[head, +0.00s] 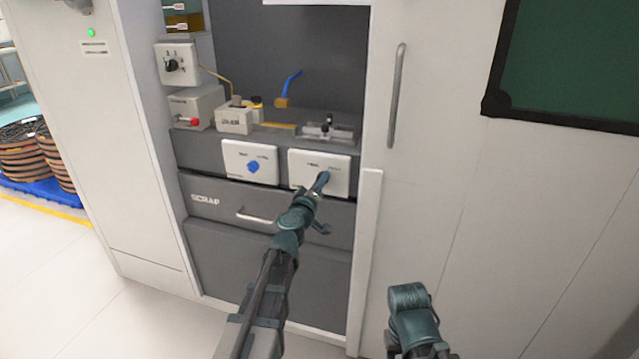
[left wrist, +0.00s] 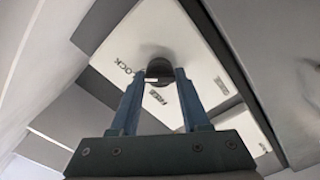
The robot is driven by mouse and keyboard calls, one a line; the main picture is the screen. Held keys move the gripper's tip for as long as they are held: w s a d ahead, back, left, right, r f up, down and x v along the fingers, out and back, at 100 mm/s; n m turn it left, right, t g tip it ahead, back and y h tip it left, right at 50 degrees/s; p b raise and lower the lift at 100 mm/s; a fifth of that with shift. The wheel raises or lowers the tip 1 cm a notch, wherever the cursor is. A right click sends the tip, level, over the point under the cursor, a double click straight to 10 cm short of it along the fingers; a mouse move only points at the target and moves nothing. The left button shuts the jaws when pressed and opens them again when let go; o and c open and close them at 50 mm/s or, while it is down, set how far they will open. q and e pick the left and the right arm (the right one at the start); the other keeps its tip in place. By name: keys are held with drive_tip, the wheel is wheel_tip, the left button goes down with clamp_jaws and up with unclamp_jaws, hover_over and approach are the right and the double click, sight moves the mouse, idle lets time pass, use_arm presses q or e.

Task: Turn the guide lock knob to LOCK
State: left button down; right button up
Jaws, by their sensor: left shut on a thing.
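The guide lock knob (left wrist: 159,68) is black and round and sits on a white panel in the left wrist view. The word LOCK is printed to the left of the knob; another label, too small to read surely, is below it. In the head view this white panel (head: 300,165) is the right one of two on the grey bench front. I cannot tell which way the knob points.
Left of it is a white panel with a blue knob (head: 253,167). A SCRAP drawer (head: 215,205) with a handle is below. A white cabinet door with a long handle (head: 396,95) is to the right. Part of my right arm shows at the bottom right.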

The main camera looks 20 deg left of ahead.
use_arm(q)
drive_tip(key=shift+m, duration=0.3)
idle(0.4)
drive_tip(key=shift+c, duration=2.1)
unclamp_jaws()
